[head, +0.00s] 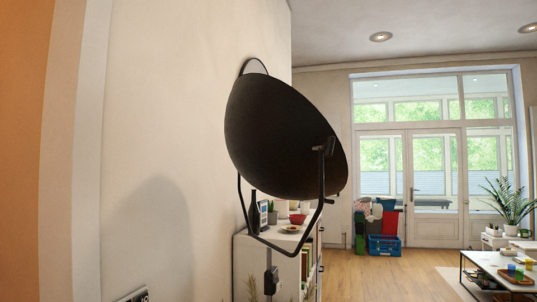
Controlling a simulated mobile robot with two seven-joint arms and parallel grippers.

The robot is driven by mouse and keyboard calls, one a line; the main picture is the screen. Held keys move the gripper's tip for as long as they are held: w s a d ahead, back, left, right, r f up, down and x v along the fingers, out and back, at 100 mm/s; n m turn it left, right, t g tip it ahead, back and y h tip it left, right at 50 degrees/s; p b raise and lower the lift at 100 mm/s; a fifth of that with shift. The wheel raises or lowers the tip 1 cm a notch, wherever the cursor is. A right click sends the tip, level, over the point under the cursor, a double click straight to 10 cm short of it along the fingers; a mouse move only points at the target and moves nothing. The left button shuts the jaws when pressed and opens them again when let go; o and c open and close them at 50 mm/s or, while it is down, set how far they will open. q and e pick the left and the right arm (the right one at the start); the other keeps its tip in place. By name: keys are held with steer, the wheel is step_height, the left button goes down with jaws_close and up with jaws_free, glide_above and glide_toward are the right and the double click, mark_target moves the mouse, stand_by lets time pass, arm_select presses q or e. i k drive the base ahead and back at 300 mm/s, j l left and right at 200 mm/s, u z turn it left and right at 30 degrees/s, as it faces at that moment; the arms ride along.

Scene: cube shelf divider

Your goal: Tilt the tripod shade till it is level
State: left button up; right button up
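The tripod shade (270,135) is a large black bowl, close in front of me in the middle of the head view. It is tilted: its rounded back shows toward me, and its rim slopes from upper left down to lower right. A thin black yoke (322,188) holds it at the side and runs down to a dark joint (271,280) on the stand. The tripod legs are out of view below. Neither of my grippers is in view, and nothing is seen touching the shade.
A pale wall (180,110) stands close at the left and carries the shade's shadow. Behind the shade is a white shelf (270,262) with small items. A blue crate (384,245) stands by the glass doors. A low table (500,268) is at the right. Open wooden floor lies between.

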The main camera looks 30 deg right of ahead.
mark_target(274, 134)
steer(key=l+u, duration=0.2)
steer(key=l, duration=0.15)
steer(key=i+l+u, duration=0.2)
steer(key=l, duration=0.15)
steer(key=i+l, duration=0.1)
steer(key=l, duration=1.8)
steer(key=i+l, duration=0.15)
steer(key=l, duration=0.8)
steer(key=i+l+u, duration=0.2)
steer(key=l, duration=0.15)
steer(key=l+u, duration=0.2)
steer(key=l, duration=0.15)
